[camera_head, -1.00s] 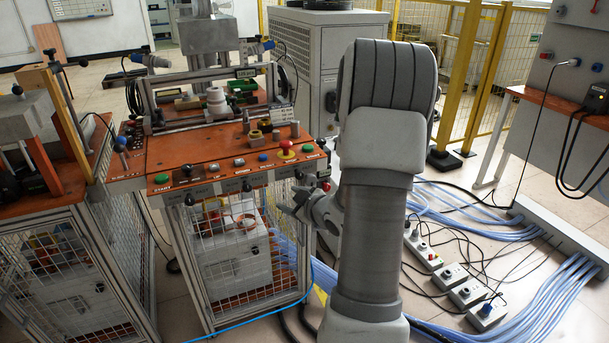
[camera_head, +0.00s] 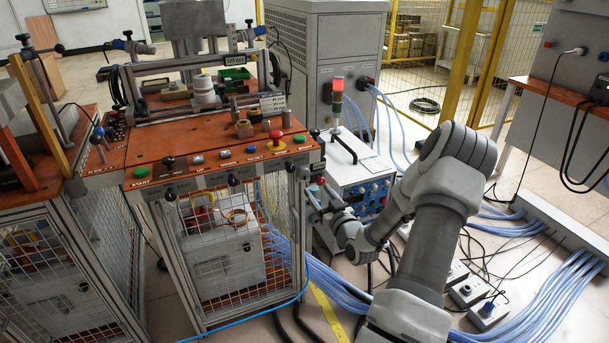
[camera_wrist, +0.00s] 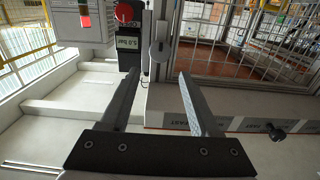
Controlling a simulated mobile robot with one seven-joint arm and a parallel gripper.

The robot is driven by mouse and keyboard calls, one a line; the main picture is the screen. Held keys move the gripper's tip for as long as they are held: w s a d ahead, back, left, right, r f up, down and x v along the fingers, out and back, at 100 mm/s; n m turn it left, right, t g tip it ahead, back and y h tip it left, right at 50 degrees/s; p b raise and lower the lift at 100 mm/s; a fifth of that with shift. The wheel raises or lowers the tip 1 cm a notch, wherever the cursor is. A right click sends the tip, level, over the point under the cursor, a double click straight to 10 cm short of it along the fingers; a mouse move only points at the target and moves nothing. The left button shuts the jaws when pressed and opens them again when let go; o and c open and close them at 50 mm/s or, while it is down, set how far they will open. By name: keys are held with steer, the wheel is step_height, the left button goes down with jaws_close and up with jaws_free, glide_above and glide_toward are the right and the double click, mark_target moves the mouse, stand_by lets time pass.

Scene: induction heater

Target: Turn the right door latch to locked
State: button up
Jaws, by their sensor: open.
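The wire-mesh door (camera_head: 215,245) is on the front of the orange-topped machine, and it also shows in the wrist view (camera_wrist: 240,40). A dark handle with a grey plate, which looks like the right door latch (camera_wrist: 158,52), sits on the metal post beside the mesh. Whether it is locked I cannot tell. My gripper (camera_head: 318,198) is just right of the machine's right front post. In the wrist view my gripper (camera_wrist: 158,75) is open and empty, its two fingers pointing toward the latch with a visible gap. The latch is too small to make out in the head view.
A red button (camera_wrist: 127,12) is close left of the latch. A black knob (camera_wrist: 277,132) sticks out near the labelled panel edge. A blue-and-white control box (camera_head: 362,185) stands behind my gripper. Blue hoses (camera_head: 345,290) run over the floor.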

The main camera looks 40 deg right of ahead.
mark_target(305, 174)
steer(key=b+x, duration=0.1)
steer(key=x, duration=1)
steer(key=shift+w+b, duration=0.25)
steer(key=shift+b, duration=0.15)
jaws_close()
